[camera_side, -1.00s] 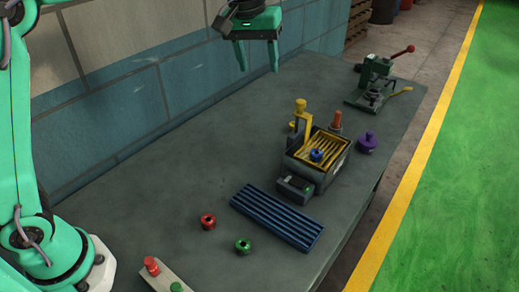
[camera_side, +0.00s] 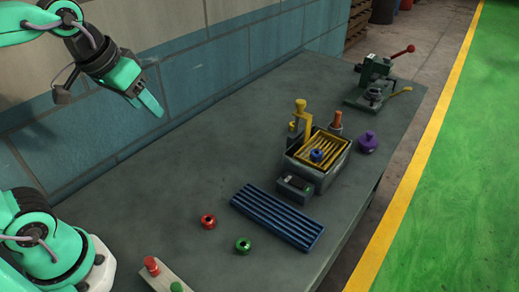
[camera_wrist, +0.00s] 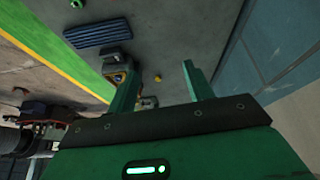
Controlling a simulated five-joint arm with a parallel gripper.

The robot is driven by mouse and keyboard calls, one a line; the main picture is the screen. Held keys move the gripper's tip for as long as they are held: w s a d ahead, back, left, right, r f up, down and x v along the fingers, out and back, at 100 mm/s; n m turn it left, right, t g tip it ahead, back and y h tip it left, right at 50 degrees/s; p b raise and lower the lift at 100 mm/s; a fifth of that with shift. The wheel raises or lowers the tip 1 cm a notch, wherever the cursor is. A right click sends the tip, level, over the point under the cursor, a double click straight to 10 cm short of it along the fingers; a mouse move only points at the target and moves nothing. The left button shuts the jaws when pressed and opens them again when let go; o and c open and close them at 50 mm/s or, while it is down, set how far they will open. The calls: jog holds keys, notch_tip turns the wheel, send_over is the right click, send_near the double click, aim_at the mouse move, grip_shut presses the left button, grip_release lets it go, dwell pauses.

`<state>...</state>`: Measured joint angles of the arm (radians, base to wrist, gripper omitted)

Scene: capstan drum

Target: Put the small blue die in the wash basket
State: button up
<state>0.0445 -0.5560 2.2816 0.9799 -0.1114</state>
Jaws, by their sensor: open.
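The small blue die (camera_side: 317,155) sits on the yellow slatted inside of the wash basket (camera_side: 325,171), a dark box with a yellow post at its back left corner. My gripper (camera_side: 150,104) is high at the left near the wall, well away from the basket, tilted and empty. In the wrist view my gripper (camera_wrist: 158,84) shows two green fingers spread apart with nothing between them. The basket (camera_wrist: 116,74) is partly hidden behind a finger there, and the die cannot be made out.
A blue ribbed rack (camera_side: 278,216) lies before the basket. A red piece (camera_side: 208,221) and a green piece (camera_side: 243,246) stand left of it. A purple knobbed piece (camera_side: 367,142) is right of the basket. A hand press (camera_side: 378,82) stands at the back.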

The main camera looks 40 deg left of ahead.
jog(key=s+a+f, duration=0.1)
jog(key=s+f, duration=0.3)
jog(key=shift+s+m+t, duration=0.3)
jog(key=shift+m, duration=0.1)
